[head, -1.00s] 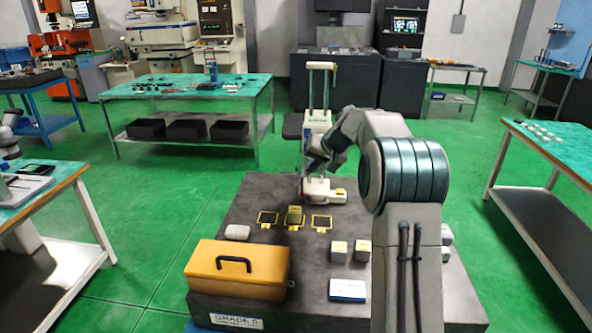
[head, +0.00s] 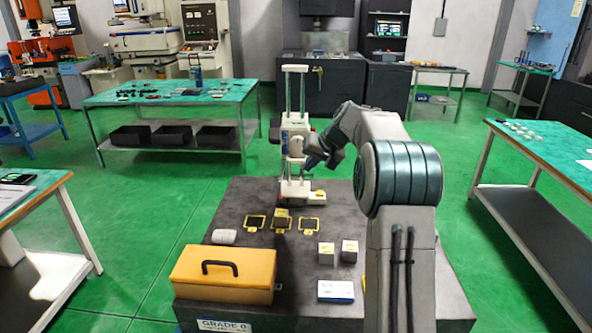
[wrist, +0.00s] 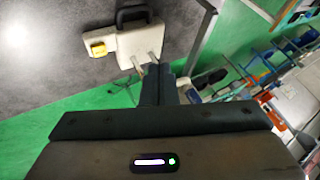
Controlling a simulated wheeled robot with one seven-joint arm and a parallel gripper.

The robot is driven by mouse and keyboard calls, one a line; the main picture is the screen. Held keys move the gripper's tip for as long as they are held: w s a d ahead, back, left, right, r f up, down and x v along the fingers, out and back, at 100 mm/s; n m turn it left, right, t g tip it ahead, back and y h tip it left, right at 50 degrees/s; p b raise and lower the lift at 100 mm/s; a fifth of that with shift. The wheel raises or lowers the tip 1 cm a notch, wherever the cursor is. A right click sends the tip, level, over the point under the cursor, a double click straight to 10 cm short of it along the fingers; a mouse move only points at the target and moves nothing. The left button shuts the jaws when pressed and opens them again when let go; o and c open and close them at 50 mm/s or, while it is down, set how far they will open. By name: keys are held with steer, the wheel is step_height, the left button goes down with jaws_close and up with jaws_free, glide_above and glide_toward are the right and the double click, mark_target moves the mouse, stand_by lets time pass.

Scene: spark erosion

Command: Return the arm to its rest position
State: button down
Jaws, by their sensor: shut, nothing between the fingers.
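My arm rises at the right of the head view and bends left over the dark granite plate (head: 240,210). My gripper (head: 312,161) is at its end, beside the white height gauge (head: 295,130) at the back of the plate. I cannot tell there whether it touches the gauge. In the wrist view my gripper (wrist: 158,78) has its dark fingers together with nothing between them. The gauge's pale base (wrist: 137,43) lies just beyond the fingertips, partly hidden by them.
An orange case (head: 222,275), two grey blocks (head: 338,252), a white-and-blue box (head: 336,291) and several yellow-framed pieces (head: 282,222) are on the plate. A green-topped bench (head: 540,150) stands at right, another (head: 170,92) at back left. Green floor between is clear.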

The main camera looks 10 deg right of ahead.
steer(key=a+v, duration=0.1)
steer(key=v, duration=0.7)
steer(key=s+a+f+n+g+h, duration=0.1)
steer(key=s+a, duration=0.3)
steer(key=s, duration=0.5)
steer(key=s+a+f+g+h, duration=0.1)
steer(key=s+a, duration=0.4)
steer(key=s, duration=0.4)
steer(key=s+a+f+h, duration=0.1)
steer(key=s+f, duration=0.4)
steer(key=s, duration=0.6)
steer(key=s+a+f+n+g+h, duration=0.1)
steer(key=s+f, duration=0.4)
steer(key=s, duration=0.6)
steer(key=shift+a+f+b, duration=0.15)
steer(key=shift+f+b, duration=0.05)
steer(key=shift+b, duration=0.2)
